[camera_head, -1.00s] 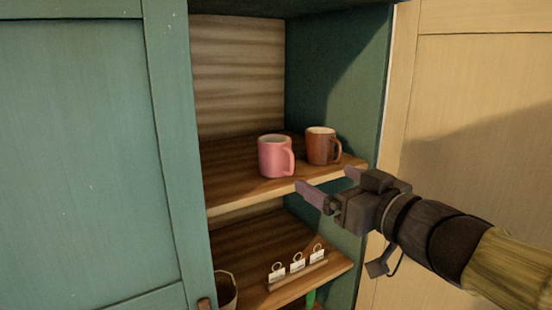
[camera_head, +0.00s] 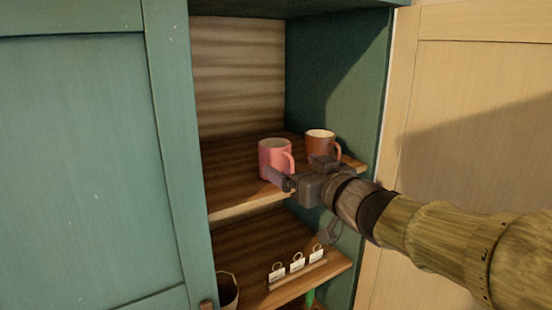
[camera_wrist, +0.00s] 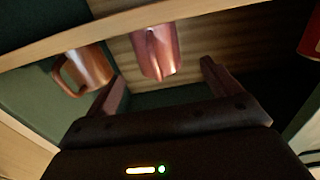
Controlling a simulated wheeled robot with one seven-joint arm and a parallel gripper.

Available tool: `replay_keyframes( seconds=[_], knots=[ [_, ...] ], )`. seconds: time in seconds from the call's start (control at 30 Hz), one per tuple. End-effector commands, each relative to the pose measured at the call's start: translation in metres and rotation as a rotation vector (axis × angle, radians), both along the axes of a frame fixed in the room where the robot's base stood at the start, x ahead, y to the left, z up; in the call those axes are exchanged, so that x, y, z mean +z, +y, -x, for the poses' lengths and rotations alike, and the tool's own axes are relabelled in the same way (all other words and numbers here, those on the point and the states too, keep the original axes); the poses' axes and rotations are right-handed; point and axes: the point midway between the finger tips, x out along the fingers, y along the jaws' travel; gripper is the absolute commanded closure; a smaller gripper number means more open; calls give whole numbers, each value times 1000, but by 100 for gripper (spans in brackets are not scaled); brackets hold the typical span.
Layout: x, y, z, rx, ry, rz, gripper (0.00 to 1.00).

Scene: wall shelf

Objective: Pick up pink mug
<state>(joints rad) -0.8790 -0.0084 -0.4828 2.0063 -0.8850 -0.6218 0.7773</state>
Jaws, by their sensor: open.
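The pink mug (camera_head: 274,154) stands upright near the front edge of the upper cabinet shelf, its handle toward the right front. My gripper (camera_head: 290,164) is open at the shelf's front edge, close to the mug. One finger overlaps the mug's lower front in the head view; the other is to the right of its handle. In the wrist view the pink mug (camera_wrist: 157,52), handle facing the camera, is ahead of and between the spread fingertips of my gripper (camera_wrist: 163,73). Contact cannot be told.
A brown mug (camera_head: 320,142) stands just right of the pink mug, partly hidden by my gripper. The upper shelf (camera_head: 228,180) is clear to the left. A lower shelf (camera_head: 245,246) holds a row of small tags with rings (camera_head: 297,262). An open door (camera_head: 470,120) is at right.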

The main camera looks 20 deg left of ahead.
Motion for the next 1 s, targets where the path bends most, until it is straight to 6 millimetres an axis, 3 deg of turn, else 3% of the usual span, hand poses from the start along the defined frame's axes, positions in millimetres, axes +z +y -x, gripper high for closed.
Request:
replay_keyframes(
  seconds=[0.17,0.57,1.0],
  knots=[
    [1,14,-11,1,1,1,11],
    [1,16,-14,0,1,1,11],
    [7,48,-45,-1,1,2,11]
  ],
)
